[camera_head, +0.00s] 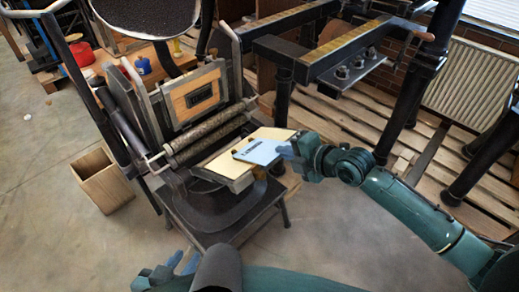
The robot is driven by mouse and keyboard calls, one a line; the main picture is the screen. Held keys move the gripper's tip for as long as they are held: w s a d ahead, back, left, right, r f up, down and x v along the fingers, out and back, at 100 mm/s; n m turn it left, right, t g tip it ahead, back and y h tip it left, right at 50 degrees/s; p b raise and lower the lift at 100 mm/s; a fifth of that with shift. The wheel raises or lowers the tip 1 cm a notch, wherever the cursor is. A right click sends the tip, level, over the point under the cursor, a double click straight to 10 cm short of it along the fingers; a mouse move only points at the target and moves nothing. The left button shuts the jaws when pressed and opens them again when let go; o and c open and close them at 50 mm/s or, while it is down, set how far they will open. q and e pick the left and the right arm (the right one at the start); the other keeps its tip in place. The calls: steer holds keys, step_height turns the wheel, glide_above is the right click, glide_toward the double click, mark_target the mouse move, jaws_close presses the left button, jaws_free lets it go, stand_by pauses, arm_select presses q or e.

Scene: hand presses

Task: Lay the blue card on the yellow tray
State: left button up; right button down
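The light blue card (262,152) with dark print is over the pale yellow tray (224,165) at the front of the hand press. The card covers the tray's right middle part and its right end reaches the tray's edge. I cannot tell whether it lies flat or is held just above. My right gripper (286,152) comes in from the right and appears shut on the card's right end. My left gripper (181,263) is low at the bottom left, away from the press, with its fingers apart and nothing visible between them.
The press rollers (208,132) and a framed wooden panel (196,95) stand behind the tray. An open wooden box (103,180) is on the floor at left. A dark metal frame (340,50) and pallets (345,130) fill the back right. The floor in front is clear.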

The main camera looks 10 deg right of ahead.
steer(key=s+d+r+p, duration=0.3)
steer(key=s+r+p, duration=0.1)
steer(key=r+p, duration=0.1)
steer(key=shift+r+p, duration=0.35)
steer(key=shift+p, duration=0.3)
stand_by(0.4)
